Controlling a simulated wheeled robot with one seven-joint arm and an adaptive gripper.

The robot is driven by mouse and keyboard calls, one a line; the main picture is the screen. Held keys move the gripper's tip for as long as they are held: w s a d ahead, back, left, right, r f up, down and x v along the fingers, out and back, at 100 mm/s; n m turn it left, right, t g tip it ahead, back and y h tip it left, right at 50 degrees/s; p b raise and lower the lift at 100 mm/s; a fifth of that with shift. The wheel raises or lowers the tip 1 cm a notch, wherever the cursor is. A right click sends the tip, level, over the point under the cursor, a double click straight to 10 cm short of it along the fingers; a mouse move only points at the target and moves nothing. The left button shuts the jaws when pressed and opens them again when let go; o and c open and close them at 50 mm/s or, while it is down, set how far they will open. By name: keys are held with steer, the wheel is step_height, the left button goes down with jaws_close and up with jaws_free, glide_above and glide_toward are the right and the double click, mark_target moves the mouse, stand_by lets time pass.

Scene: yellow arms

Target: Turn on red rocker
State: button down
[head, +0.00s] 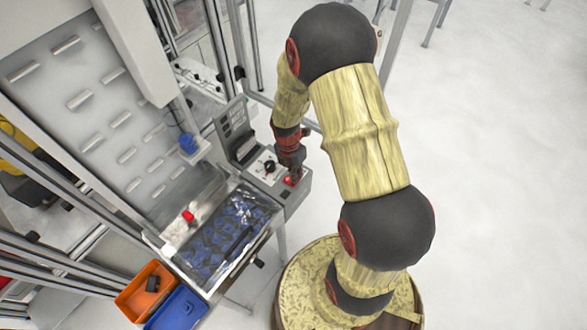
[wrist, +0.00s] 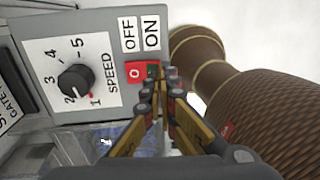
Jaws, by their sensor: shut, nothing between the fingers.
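The red rocker (wrist: 135,73) sits on the grey control box (head: 295,197), beside the OFF and ON labels in the wrist view. Its red face carries a white O on the OFF side. A small green part shows on the ON side, partly hidden by my fingertips. In the head view the rocker (head: 289,181) is a red spot just below my gripper (head: 292,172). My gripper (wrist: 161,84) is shut and empty, with its fingertips at the ON side of the rocker. I cannot tell whether they touch it.
A black speed knob (wrist: 76,82) with a numbered dial is left of the rocker. A bin of blue parts (head: 226,237), an orange bin (head: 146,290) and a blue bin (head: 178,310) lie lower left. Open floor is at right.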

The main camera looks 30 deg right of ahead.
steer(key=shift+s+f, duration=0.1)
steer(key=shift+f, duration=0.55)
steer(key=shift+s+d+f+t, duration=0.1)
steer(key=shift+s+f+t, duration=0.1)
steer(key=shift+f+t, duration=0.25)
steer(key=shift+r, duration=0.1)
steer(key=shift+w+r, duration=0.1)
steer(key=shift+w, duration=0.1)
steer(key=shift+w+a+r, duration=0.25)
steer(key=shift+w, duration=0.25)
steer(key=shift+r+p, duration=0.1)
steer(key=shift+p, duration=0.2)
